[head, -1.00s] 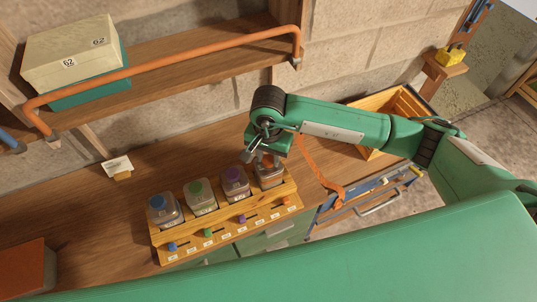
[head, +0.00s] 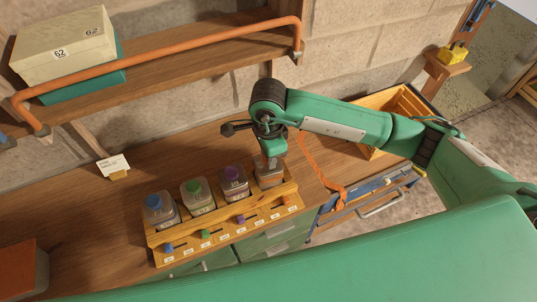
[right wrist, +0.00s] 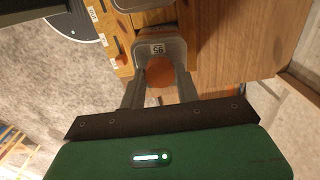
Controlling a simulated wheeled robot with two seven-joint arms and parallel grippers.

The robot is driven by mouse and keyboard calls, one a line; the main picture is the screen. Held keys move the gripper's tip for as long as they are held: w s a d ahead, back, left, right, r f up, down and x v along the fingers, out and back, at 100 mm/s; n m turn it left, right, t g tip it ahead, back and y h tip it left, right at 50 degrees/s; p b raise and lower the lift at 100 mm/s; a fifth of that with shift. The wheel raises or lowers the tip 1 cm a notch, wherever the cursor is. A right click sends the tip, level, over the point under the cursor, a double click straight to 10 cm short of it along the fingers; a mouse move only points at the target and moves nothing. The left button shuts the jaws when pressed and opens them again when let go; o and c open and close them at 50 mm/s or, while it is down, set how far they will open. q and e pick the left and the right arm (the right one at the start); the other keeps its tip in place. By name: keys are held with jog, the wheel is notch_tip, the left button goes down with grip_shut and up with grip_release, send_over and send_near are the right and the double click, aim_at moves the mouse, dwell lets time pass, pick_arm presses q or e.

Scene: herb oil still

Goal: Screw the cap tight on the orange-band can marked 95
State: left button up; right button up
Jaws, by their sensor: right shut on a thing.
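The orange-band can (head: 269,178) stands at the right end of the wooden rack, partly hidden under my right gripper (head: 268,158). In the right wrist view the same can (right wrist: 159,46) shows a label reading 95. An orange cap (right wrist: 160,80) lies between the two fingers of my right gripper (right wrist: 160,86), which is shut on it from both sides. The cap is at the can's top; the thread and any gap between cap and can are hidden. My left gripper is out of view.
The wooden rack (head: 163,257) also holds cans with blue (head: 152,201), green (head: 193,185) and purple (head: 231,172) caps, with coloured pegs along its front. A shelf with an orange rail (head: 150,72) hangs above. A wooden crate (head: 405,105) stands right.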

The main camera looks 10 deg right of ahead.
jog(key=m+b, duration=0.1)
jog(key=m, duration=0.4)
jog(key=shift+m, duration=0.3)
jog(key=m, duration=0.4)
jog(key=shift+m, duration=0.3)
jog(key=o, duration=1.1)
jog(key=shift+r+p, duration=1.3)
jog(key=shift+r, duration=2.2)
